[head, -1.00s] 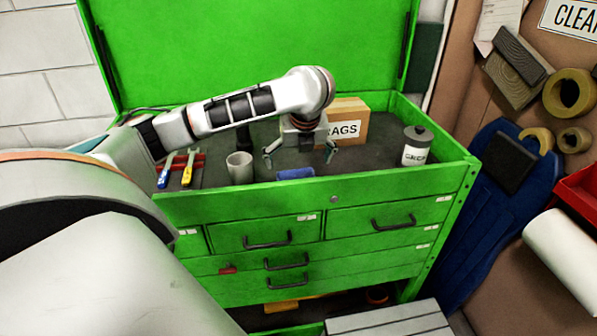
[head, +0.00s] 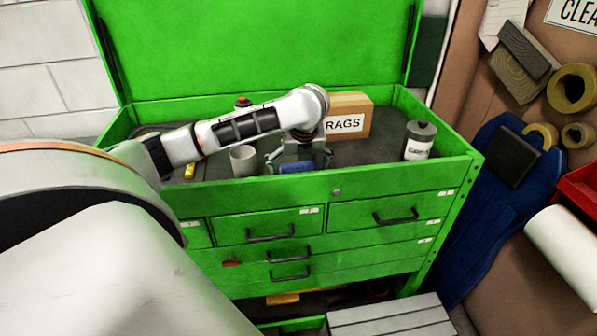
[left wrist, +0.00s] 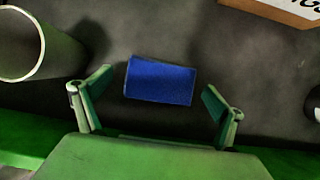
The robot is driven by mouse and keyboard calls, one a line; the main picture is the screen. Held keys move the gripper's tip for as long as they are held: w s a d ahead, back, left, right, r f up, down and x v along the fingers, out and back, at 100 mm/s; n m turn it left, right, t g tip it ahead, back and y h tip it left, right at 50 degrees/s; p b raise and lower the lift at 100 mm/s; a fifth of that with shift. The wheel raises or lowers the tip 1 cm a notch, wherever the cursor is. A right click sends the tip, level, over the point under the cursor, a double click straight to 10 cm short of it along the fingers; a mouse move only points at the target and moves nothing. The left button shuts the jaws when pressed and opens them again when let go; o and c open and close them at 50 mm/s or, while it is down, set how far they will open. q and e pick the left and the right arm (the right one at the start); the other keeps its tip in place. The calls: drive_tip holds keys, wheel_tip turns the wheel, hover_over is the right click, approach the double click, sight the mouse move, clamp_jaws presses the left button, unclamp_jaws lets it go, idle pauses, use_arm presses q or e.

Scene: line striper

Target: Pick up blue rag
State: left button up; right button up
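The blue rag (head: 297,167) is a small folded rectangle lying on the dark top tray of the green tool chest, near its front wall. In the left wrist view the blue rag (left wrist: 160,82) lies between and just beyond the two fingertips, touching neither. My left gripper (head: 298,162) is open above the rag and points down. Its spread fingers also show in the left wrist view (left wrist: 157,100). The front wall hides part of the rag in the head view. My right gripper is not in view.
A grey cup (head: 243,161) stands left of the rag. A cardboard box labelled RAGS (head: 350,117) is behind, and a grey canister (head: 419,141) is at the right. The green front wall (head: 400,176) of the chest edges the tray closely.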

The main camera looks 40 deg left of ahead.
sight(299, 169)
use_arm(q)
drive_tip(key=c, duration=0.9)
drive_tip(key=shift+c, duration=0.2)
wheel_tip(299, 169, up, 20)
idle(0.5)
